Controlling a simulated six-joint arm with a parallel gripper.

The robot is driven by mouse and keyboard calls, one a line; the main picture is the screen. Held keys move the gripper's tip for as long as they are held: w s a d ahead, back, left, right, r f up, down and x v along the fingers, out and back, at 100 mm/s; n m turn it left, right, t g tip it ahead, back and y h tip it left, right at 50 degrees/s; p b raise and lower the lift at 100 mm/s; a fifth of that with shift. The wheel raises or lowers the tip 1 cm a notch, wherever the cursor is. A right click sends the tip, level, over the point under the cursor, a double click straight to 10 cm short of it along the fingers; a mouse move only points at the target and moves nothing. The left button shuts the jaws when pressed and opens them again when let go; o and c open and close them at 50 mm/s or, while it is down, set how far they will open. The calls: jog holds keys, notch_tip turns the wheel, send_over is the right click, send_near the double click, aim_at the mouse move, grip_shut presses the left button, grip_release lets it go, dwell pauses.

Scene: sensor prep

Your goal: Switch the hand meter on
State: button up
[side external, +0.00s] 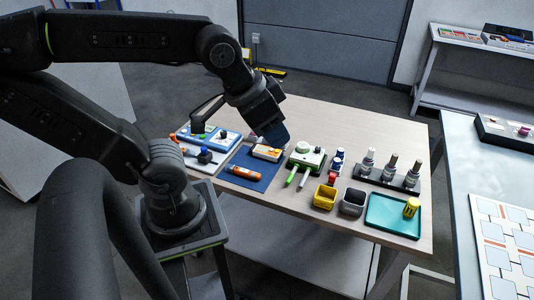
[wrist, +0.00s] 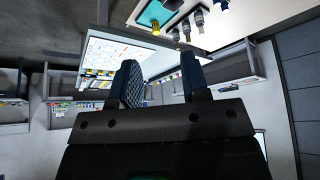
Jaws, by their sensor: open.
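A small device with an orange-and-white face (side external: 267,152) lies on a blue mat (side external: 262,184), just below my gripper in the side view; it may be the hand meter. A green-and-white device with a round knob (side external: 304,155) stands to its right, so I cannot tell for certain which is the meter. My gripper (side external: 274,138) is over the back of the mat and hides part of that area. In the wrist view my gripper (wrist: 161,78) shows two separated fingers with nothing between them. Neither possible meter is clearly visible there.
An orange-handled tool (side external: 243,172) lies on the mat. A blue-and-white case (side external: 213,139) is left. Yellow (side external: 325,196) and grey (side external: 352,202) cups, a teal tray (side external: 382,225) and a black rack (side external: 378,178) with several bottles stand right. The tabletop's back right is clear.

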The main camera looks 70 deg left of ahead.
grip_shut()
dwell(1.5)
